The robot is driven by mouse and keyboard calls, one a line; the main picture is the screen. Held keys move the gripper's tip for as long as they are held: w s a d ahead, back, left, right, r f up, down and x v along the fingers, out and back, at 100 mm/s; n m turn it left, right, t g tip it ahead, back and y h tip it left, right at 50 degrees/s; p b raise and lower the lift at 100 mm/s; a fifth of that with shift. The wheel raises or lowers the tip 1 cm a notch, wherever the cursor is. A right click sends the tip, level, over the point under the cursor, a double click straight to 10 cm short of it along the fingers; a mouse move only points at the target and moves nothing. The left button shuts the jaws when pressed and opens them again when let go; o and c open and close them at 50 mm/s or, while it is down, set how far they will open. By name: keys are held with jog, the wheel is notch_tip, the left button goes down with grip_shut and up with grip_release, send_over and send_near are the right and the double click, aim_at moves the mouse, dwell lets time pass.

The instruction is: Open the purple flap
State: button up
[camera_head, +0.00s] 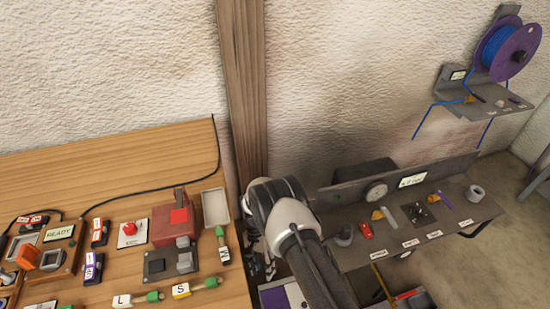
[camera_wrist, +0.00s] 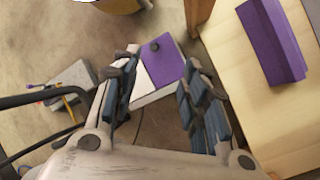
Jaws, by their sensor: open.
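A flat purple panel (camera_wrist: 173,66) with a dark round knob lies on a pale box (camera_wrist: 155,96) in the wrist view; it looks like the flap and lies flat. A purple patch (camera_head: 274,298) beside a pale surface shows at the bottom of the head view, partly cut off, and seems to be the same panel. My gripper (camera_wrist: 158,76) is open and empty, its fingers on either side of the panel in the picture. The gap in height between fingertips and panel is hard to judge.
A long purple block (camera_wrist: 270,42) lies on a light wooden surface (camera_wrist: 236,75) at right. A grey box (camera_wrist: 72,82) stands left on the floor. In the head view, a wooden bench (camera_head: 150,150) with several devices and a grey workbench (camera_head: 350,212) flank my arm.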

jog(key=w+d+r+n+t+y, duration=0.1)
jog(key=w+r, duration=0.2)
jog(key=r, duration=0.6)
jog(key=w+d+r+t, duration=0.1)
jog(key=w+r, duration=0.2)
jog(key=r, duration=0.7)
jog(key=s+d+r+n+t, duration=0.1)
jog(key=s+d+r, duration=0.15)
jog(key=r, duration=0.55)
jog(key=s+d+r+t, duration=0.1)
jog(key=d+r, duration=0.2)
jog(key=r, duration=0.5)
jog(key=s+d+r+n+t, duration=0.1)
jog(key=s+d+r, duration=0.15)
jog(key=r, duration=0.55)
jog(key=s+d+r+n+t, duration=0.1)
jog(key=s+d+r, duration=0.3)
jog(key=s, duration=0.6)
jog(key=s+d+r+n+t, duration=0.1)
jog(key=s+d+r+t, duration=0.2)
jog(key=s, duration=0.7)
jog(key=shift+d+r+t, duration=0.4)
jog(key=shift+d+r, duration=0.05)
jog(key=shift+d, duration=0.25)
